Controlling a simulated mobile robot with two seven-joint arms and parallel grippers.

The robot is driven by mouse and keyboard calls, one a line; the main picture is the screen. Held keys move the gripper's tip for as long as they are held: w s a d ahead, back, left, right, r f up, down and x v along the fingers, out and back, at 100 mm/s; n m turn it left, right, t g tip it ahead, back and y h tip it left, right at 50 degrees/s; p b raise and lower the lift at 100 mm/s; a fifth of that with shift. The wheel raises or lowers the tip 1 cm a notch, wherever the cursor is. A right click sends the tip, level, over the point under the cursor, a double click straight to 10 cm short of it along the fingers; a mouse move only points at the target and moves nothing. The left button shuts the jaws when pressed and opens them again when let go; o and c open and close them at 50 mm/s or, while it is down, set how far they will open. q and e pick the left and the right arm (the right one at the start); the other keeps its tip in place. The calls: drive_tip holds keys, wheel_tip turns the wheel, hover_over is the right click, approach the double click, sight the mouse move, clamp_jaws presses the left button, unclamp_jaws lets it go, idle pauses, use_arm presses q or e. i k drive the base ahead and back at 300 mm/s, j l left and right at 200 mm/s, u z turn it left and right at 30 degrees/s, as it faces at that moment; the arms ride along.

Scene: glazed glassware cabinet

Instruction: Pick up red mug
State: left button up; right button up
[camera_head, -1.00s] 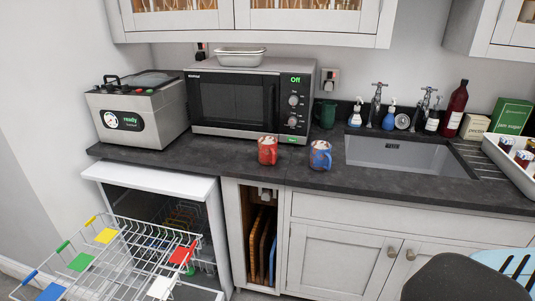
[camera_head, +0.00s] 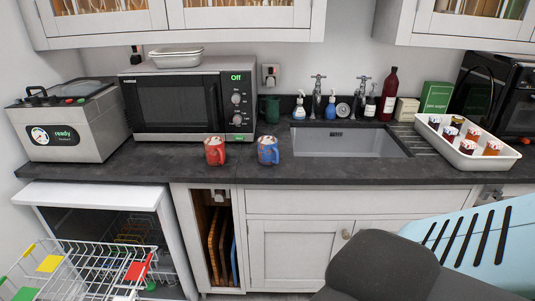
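The red mug (camera_head: 215,151) stands upright on the dark countertop (camera_head: 330,170), near its front edge and in front of the microwave. A blue mug (camera_head: 268,151) stands just to its right, apart from it. Both mugs seem filled to the top with something pale brown. Neither of my grippers shows in the head view. A dark grey rounded shape at the bottom right may be part of my own body.
A microwave (camera_head: 188,104) and a grey appliance marked ready (camera_head: 66,124) stand behind and left. A sink (camera_head: 345,142) and a white tray of jars (camera_head: 467,141) lie right. Below, an open dishwasher has its wire rack (camera_head: 85,268) pulled out. A light blue slotted chair back (camera_head: 490,245) is bottom right.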

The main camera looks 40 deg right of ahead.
sight(215, 149)
drive_tip(key=z, duration=1.6)
drive_tip(key=i+l+z, duration=0.1)
drive_tip(key=i+z, duration=0.15)
drive_tip(key=z, duration=0.15)
drive_tip(key=i, duration=0.55)
drive_tip(key=u, duration=1.3)
